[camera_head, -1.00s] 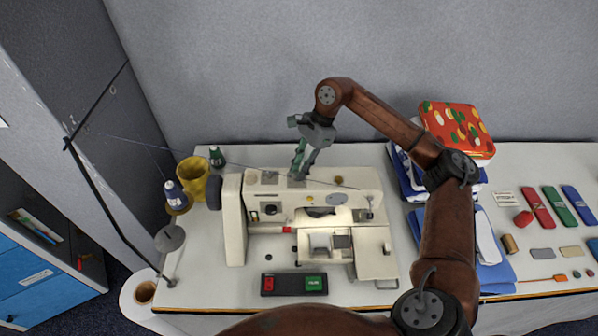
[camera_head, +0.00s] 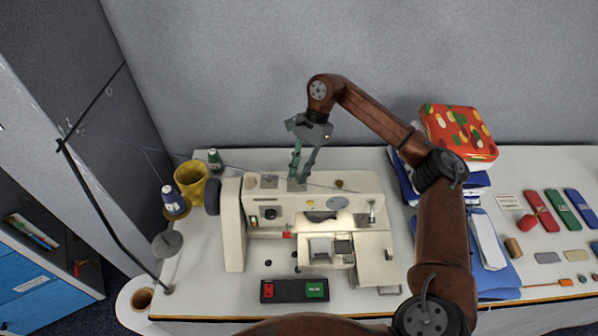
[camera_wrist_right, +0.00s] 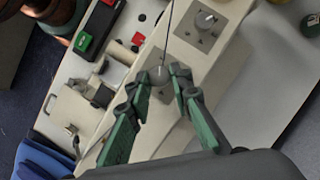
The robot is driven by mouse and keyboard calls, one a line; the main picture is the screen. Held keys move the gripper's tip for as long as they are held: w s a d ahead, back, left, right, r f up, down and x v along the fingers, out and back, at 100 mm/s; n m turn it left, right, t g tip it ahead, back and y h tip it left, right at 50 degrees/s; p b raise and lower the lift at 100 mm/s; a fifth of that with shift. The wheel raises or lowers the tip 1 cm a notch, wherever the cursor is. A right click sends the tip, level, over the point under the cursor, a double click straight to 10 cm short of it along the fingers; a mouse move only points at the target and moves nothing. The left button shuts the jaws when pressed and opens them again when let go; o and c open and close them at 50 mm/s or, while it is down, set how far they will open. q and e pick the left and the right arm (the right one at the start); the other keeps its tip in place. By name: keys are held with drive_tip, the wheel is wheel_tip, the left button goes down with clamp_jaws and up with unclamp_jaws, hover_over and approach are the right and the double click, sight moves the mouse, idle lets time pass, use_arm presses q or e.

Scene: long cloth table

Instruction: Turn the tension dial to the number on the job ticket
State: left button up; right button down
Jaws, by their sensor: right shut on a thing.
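The cream sewing machine (camera_head: 235,235) stands on the table with small grey dial plates on its top. My right gripper (camera_head: 296,180) reaches down onto the plate nearer the middle of the top. In the right wrist view, its fingertips (camera_wrist_right: 160,76) are closed around a small grey round knob (camera_wrist_right: 160,75) on that plate; its markings cannot be read. A second dial (camera_wrist_right: 206,19) with a pale pointer is apart from the fingers. A small white printed card (camera_head: 508,201) lies at the right; its text is too small to read. My left gripper is out of view.
A red and green button box (camera_head: 295,289) lies in front. Blue folded cloth (camera_head: 490,255) and a patterned red tin (camera_head: 458,132) are right. A thin thread runs across the machine's top.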

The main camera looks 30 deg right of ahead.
drive_tip(key=c, duration=1.7)
unclamp_jaws()
drive_tip(key=shift+c, duration=0.2)
drive_tip(key=v, duration=1.2)
